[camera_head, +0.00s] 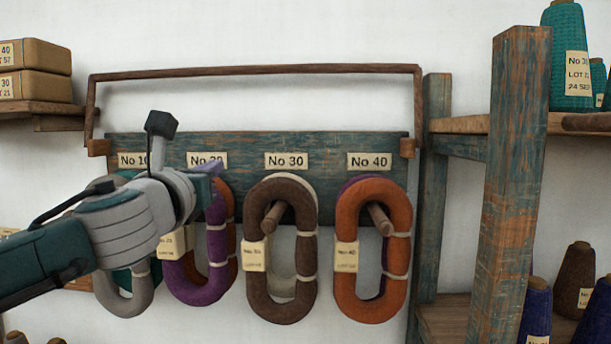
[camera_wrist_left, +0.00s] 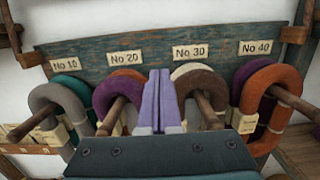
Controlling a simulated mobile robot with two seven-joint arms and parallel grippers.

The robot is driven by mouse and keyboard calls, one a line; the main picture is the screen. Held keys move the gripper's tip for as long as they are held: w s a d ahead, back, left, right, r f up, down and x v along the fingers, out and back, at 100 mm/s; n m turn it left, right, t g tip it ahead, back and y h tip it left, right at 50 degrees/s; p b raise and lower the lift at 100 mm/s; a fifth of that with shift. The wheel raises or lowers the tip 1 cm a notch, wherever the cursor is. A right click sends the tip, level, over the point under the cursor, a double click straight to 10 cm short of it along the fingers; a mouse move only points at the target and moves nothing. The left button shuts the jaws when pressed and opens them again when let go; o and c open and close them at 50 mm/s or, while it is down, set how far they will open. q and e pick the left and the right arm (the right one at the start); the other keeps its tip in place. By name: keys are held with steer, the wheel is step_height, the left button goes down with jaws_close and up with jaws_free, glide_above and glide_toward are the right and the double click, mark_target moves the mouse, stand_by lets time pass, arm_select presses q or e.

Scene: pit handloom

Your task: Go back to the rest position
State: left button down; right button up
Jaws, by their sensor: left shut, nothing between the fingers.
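My left arm comes in from the left in the head view. Its gripper (camera_head: 208,172) points at the hank board, in front of the No 20 place, and partly hides the No 10 and No 20 hanks. In the left wrist view the two lilac fingers (camera_wrist_left: 160,104) stand side by side, shut and empty, between the purple hank (camera_wrist_left: 119,98) and the brown hank (camera_wrist_left: 205,95). My right gripper is in neither view.
The board (camera_head: 250,149) carries yarn hanks on wooden pegs, including a brown hank (camera_head: 258,280) and an orange hank (camera_head: 347,285). A weathered post (camera_head: 515,180) and shelves with cones stand right. Boxes (camera_head: 35,55) sit on a shelf upper left.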

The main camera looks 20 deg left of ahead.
arm_select(q)
steer(key=s+d+f+n+g+p, duration=0.45)
steer(key=s+f+n+g, duration=0.35)
steer(key=s+f+n, duration=0.75)
steer(key=s+d+f+n+g+h+p, duration=0.1)
steer(key=s+d+n+g+h, duration=0.1)
steer(key=s+n, duration=0.6)
steer(key=s+d+f+n+g+h+p, duration=0.1)
steer(key=s+d+n+g, duration=0.4)
steer(key=s, duration=0.7)
steer(key=n+h, duration=0.1)
steer(key=n, duration=0.1)
steer(key=shift+s+d+n+h, duration=0.15)
steer(key=shift+s+n+h, duration=0.15)
steer(key=shift+s+n, duration=0.05)
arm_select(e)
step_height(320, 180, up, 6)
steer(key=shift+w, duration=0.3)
arm_select(q)
steer(key=shift+s, duration=0.1)
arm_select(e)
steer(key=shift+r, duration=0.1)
